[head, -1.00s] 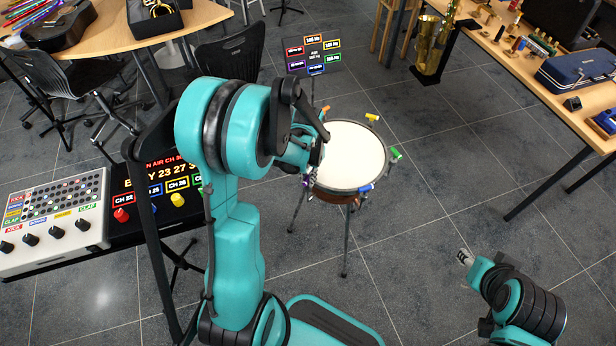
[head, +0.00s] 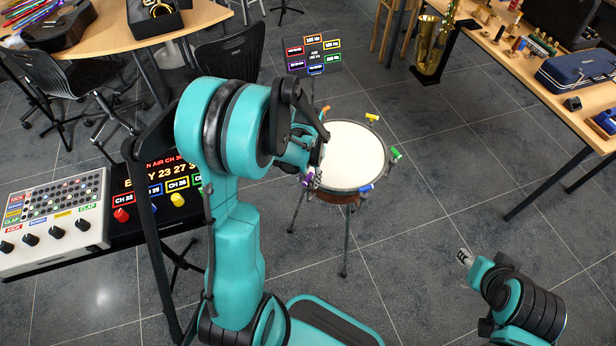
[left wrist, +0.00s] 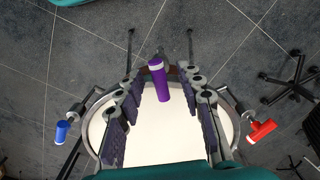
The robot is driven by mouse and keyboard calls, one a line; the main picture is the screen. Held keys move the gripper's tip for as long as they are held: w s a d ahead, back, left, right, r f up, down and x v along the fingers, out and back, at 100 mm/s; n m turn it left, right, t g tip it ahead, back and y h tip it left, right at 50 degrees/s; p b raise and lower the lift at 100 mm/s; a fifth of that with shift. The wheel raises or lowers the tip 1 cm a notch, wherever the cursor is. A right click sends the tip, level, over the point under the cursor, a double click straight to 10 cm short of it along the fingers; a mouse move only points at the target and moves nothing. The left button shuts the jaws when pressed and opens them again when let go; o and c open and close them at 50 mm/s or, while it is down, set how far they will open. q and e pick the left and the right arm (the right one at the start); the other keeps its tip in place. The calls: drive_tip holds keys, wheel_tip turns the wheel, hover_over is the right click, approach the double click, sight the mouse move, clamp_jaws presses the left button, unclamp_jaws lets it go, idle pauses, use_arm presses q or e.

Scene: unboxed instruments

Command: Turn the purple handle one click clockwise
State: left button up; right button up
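The round drum (head: 352,158) with a white head stands on thin legs, with coloured handles around its rim. The purple handle (left wrist: 158,82) shows in the left wrist view at the rim, pointing inward. In the head view the purple handle (head: 308,180) is mostly hidden by my gripper. My left gripper (left wrist: 161,92) is open, with its two dark fingers on either side of the purple handle. There are visible gaps between handle and fingers. My right gripper (head: 465,257) is at lower right, away from the drum; its fingers are too small to read.
Yellow (head: 372,117), green (head: 396,153) and blue (head: 367,188) handles sit on the rim near my left gripper's workspace; a red one (left wrist: 262,129) shows too. A display panel (head: 313,56) stands behind the drum. A mixer (head: 52,215) stands at left. Floor to the right is clear.

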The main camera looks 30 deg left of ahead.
sight(308, 178)
use_arm(q)
wheel_tip(308, 178, up, 12)
idle(0.6)
drive_tip(key=shift+c, duration=0.2)
